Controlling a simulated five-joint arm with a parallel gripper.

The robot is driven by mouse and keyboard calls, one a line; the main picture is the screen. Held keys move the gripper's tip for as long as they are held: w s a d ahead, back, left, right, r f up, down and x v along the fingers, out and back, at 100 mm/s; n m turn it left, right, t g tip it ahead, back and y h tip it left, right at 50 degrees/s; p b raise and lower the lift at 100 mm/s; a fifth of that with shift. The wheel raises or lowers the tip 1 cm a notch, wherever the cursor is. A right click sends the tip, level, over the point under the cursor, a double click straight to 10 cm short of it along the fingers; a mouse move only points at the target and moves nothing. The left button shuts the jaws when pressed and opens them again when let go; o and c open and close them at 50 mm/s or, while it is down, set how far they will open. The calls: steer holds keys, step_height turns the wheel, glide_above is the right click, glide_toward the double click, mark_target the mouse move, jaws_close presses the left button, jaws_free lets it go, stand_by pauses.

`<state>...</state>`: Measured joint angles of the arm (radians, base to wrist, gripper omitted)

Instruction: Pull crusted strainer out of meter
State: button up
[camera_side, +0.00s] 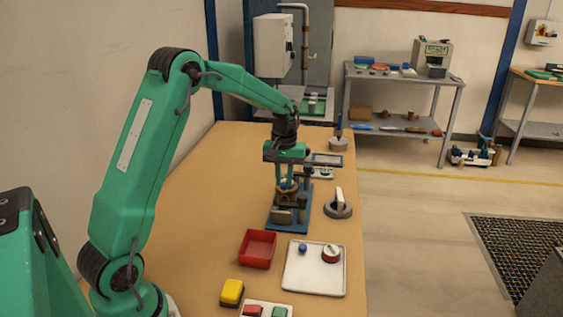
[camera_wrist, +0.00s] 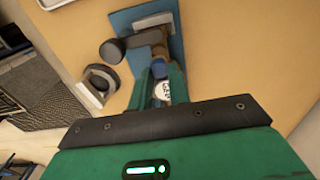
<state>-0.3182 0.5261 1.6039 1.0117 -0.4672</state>
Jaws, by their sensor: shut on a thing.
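My gripper (camera_side: 287,182) points down over the meter (camera_side: 283,215), a grey and brown body on a blue base plate. In the wrist view the two green fingers (camera_wrist: 161,88) are close together, shut on a small piece that I take for the crusted strainer. Blue and white parts show between the fingers, and brown metal lies just beyond them. The strainer is mostly hidden, and I cannot tell how much of it is inside the meter. The meter's grey pipe end (camera_wrist: 115,48) also shows in the wrist view.
A red tray (camera_side: 257,249) and a white tray (camera_side: 297,279) with small parts stand in front of the meter. A yellow block (camera_side: 232,291) is near the front. The table's left side is clear.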

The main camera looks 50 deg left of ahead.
steer(key=shift+r, duration=0.15)
steer(key=shift+r, duration=2.15)
